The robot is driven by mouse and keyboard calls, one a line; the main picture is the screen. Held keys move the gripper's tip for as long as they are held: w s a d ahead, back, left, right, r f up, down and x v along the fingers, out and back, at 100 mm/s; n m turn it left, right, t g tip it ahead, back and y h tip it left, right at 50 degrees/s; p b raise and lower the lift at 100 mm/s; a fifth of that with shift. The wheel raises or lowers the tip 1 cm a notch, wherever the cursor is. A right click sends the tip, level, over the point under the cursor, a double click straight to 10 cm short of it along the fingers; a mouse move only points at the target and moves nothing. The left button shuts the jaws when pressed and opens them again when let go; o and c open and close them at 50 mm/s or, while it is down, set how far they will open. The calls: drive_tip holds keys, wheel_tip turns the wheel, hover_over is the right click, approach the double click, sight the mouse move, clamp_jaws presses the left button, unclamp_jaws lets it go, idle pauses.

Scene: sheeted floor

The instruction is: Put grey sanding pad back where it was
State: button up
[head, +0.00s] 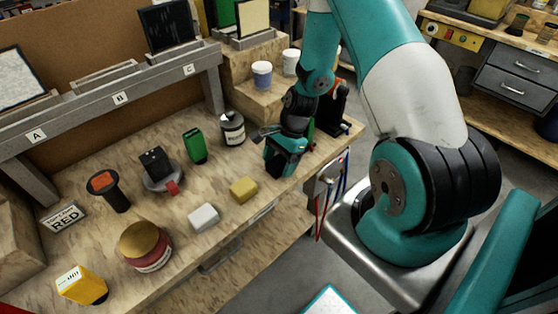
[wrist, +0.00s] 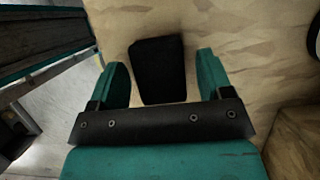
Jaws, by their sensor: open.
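A dark grey, nearly black block (wrist: 158,70), which looks like the grey sanding pad, lies on the wooden bench between my fingers in the wrist view. My gripper (wrist: 158,80) is open, with one teal finger on each side and a gap between each finger and the block. In the head view my gripper (head: 283,163) is low over the bench near its front right edge and largely hides the block. A pale grey-white block (head: 203,217) and a yellow block (head: 243,189) lie to its left.
A green box (head: 194,146) and a labelled jar (head: 232,129) stand behind left. A red-and-gold tin (head: 146,246), a yellow box (head: 82,285) and a black tool (head: 108,190) are further left. A shelf (head: 125,98) marked A, B, C runs behind. Wooden steps (head: 257,88) hold cups.

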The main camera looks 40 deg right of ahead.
drive_tip(key=shift+r, duration=0.1)
drive_tip(key=b+v, duration=0.2)
drive_tip(key=v, duration=0.9)
wheel_tip(320, 180, up, 5)
drive_tip(key=n, duration=0.4)
hover_over(277, 160)
drive_tip(key=s+a+r+n, duration=0.3)
drive_tip(key=a+r+n, duration=0.4)
drive_tip(key=a, duration=0.3)
drive_tip(key=s+a+r+n, duration=0.3)
drive_tip(key=s+a+n, duration=0.2)
drive_tip(key=s+n, duration=0.2)
drive_tip(key=s+a+r+n, duration=0.4)
drive_tip(key=s+a+n, duration=0.1)
drive_tip(key=s+n, duration=0.1)
drive_tip(key=shift+s+a+r+n, duration=0.3)
drive_tip(key=shift+s+a+n, duration=0.1)
